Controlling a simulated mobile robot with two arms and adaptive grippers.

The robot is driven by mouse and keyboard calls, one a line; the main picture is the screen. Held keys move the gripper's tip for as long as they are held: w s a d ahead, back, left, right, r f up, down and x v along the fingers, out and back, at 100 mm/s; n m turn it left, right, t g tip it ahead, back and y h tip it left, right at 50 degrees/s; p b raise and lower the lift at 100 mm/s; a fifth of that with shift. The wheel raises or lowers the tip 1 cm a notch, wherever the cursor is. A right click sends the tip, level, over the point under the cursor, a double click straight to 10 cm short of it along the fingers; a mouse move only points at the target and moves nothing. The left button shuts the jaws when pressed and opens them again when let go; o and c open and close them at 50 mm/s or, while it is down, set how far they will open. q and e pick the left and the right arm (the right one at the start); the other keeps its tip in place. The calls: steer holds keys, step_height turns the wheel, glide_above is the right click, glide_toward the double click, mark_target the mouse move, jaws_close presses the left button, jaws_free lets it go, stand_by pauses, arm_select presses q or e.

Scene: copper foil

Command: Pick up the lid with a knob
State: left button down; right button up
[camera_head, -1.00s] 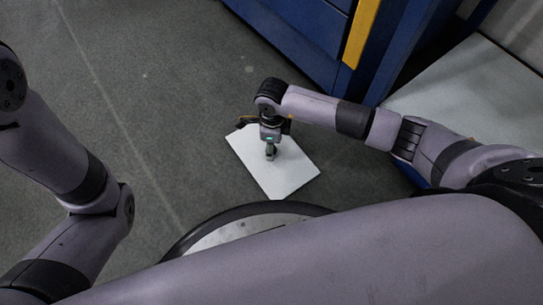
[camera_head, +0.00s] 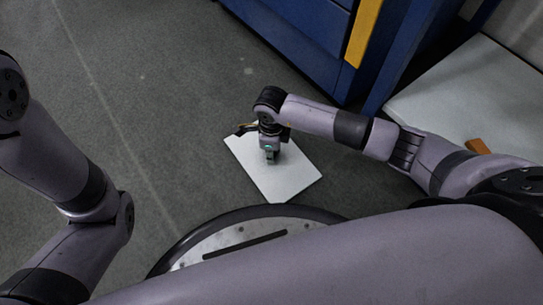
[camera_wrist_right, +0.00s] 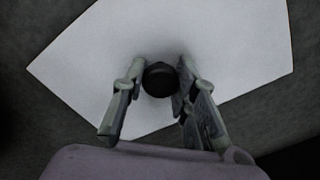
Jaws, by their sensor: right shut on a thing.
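The lid is a flat, white, four-cornered plate (camera_head: 285,182), lying level low over the grey floor in the head view. It also fills much of the right wrist view (camera_wrist_right: 215,40). Its round dark knob (camera_wrist_right: 160,80) stands near the middle of the wrist view. My right gripper (camera_head: 270,158) points down over the lid, with one finger on each side of the knob, shut on it. In the wrist view the fingers (camera_wrist_right: 159,86) flank the knob. I cannot tell whether the lid touches the floor. My left arm shows at the left, but its gripper is out of view.
A blue cabinet (camera_head: 297,40) with a yellow strip (camera_head: 363,32) stands behind the lid. A pale tabletop (camera_head: 465,90) is at the right, with a small brown thing (camera_head: 478,146) near its front edge. The floor (camera_head: 180,110) left of the lid is clear.

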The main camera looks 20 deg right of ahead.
jaws_close()
steer(key=shift+r, duration=0.1)
